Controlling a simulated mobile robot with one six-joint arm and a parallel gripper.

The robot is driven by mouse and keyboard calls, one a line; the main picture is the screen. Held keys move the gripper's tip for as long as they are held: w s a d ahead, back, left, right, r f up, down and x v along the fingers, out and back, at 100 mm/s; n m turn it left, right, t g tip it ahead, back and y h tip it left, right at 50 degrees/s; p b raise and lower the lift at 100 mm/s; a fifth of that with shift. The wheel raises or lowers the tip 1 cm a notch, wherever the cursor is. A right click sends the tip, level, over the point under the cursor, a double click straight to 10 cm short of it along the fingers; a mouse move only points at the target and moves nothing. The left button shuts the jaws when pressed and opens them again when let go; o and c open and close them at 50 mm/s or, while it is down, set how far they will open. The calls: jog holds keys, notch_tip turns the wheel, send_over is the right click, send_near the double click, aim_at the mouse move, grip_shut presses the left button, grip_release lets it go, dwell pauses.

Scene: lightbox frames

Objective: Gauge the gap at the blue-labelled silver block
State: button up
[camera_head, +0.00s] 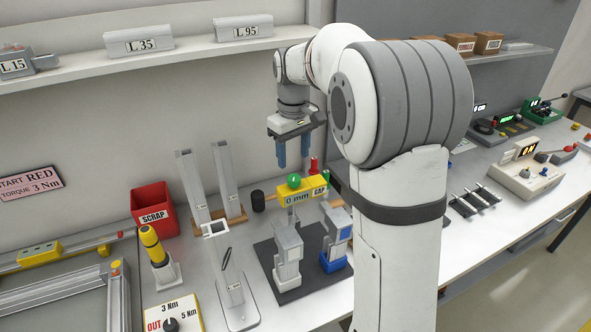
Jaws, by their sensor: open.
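The silver block with blue parts (336,240) stands upright on a dark mat (294,294), right of a similar plain silver block (287,258). Behind them is a yellow gauge reading "0 mm GAP" (299,193), with a green ball (294,180) on top. My gripper (293,160) points down above and behind the gauge, its two blue fingers apart with nothing between them. It appears clear of the gauge. The gap at the blue-labelled block is too small to make out, and my arm hides the area to its right.
A red SCRAP bin (154,209) and two tall grey posts (225,176) stand left of the gauge. A yellow-topped tool (153,246) and a torque dial box (172,318) are at front left. Labelled blocks line the shelf (180,54). A tester (526,172) stands right.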

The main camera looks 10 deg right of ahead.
aim_at(294, 177)
notch_tip(294, 177, down, 7)
jog(key=shift+r+p, duration=0.15)
jog(key=shift+p, duration=0.3)
grip_shut()
jog(key=shift+d, duration=0.1)
dwell(0.3)
